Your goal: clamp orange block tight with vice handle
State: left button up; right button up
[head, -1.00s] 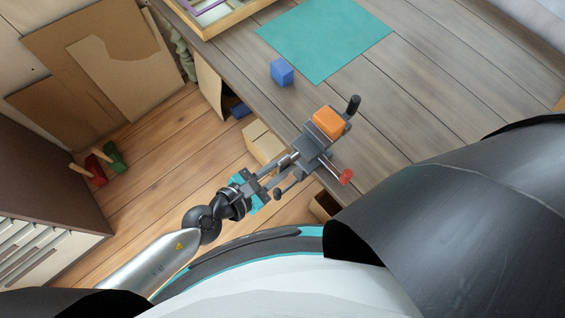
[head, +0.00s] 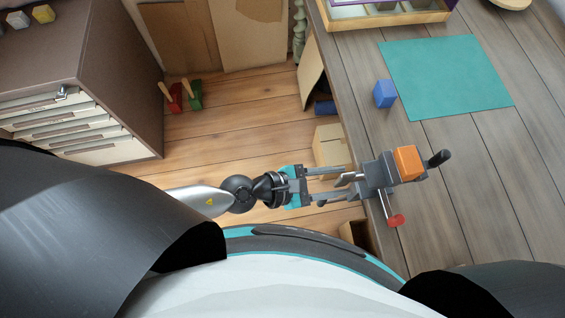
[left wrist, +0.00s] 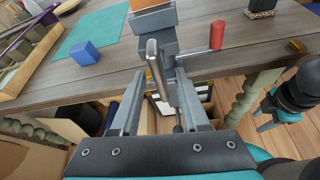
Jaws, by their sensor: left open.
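The grey vice (head: 375,174) is fixed at the edge of the workbench and also shows in the left wrist view (left wrist: 188,42). The orange block (head: 408,163) sits at its jaws; whether it is gripped tight I cannot tell. In the left wrist view only the block's lower edge (left wrist: 150,4) shows. A silver handle bar (left wrist: 156,66) stands out from the vice's near side. A red-ended lever (head: 395,220) sticks out to one side. My left gripper (head: 350,184) is open, its fingers pointing at the vice, with the bar between or just beyond the fingertips (left wrist: 160,78); contact is unclear.
A blue cube (head: 385,94) lies beside a teal mat (head: 445,76) on the workbench (head: 480,150). A wooden tray (head: 385,18) is behind. A cardboard box (head: 330,145) stands below the bench edge. A drawer cabinet (head: 90,70) is at left.

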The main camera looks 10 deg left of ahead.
pick_arm(q)
jog(key=b+v, duration=0.5)
jog(key=v, duration=0.8)
jog(key=shift+b, duration=0.4)
jog(key=shift+a+r, duration=0.1)
jog(key=shift+a, duration=0.05)
